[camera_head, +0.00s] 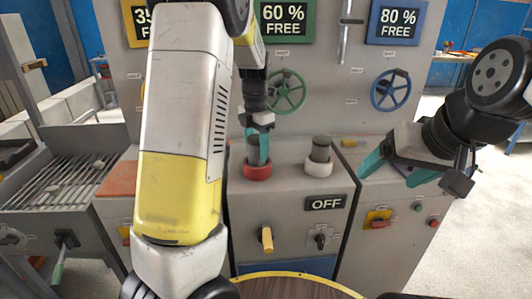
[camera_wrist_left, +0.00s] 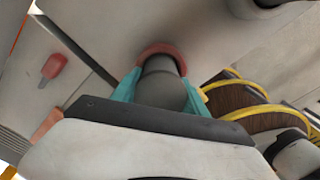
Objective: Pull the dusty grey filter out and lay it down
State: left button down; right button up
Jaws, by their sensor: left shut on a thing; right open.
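A grey cylindrical filter (camera_head: 252,158) stands upright at a red ring (camera_head: 257,172) on the panel's sloping top, in the middle of the head view. My left gripper (camera_head: 259,148) reaches down from above and is shut on it. In the left wrist view the filter (camera_wrist_left: 160,82) is between the teal fingers, with the red ring (camera_wrist_left: 163,50) at its far end. It looks seated in the ring; its lower end is hidden. A similar dark cylinder (camera_head: 320,149) stands in a white ring (camera_head: 319,169) to the right. My right gripper (camera_head: 399,172) is open and empty at the right.
An OFF sign (camera_head: 325,203) and a yellow knob (camera_head: 267,239) are on the panel front below. Green (camera_head: 287,92) and blue (camera_head: 390,90) handwheels are behind. A metal grate (camera_head: 55,180) is at the left. A round brown table with a yellow rim (camera_head: 290,275) is at the bottom.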

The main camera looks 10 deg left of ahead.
aim_at(256, 138)
pick_arm(q)
jog(key=shift+r, duration=3.1)
jog(key=shift+r, duration=0.1)
jog(key=shift+r, duration=1.9)
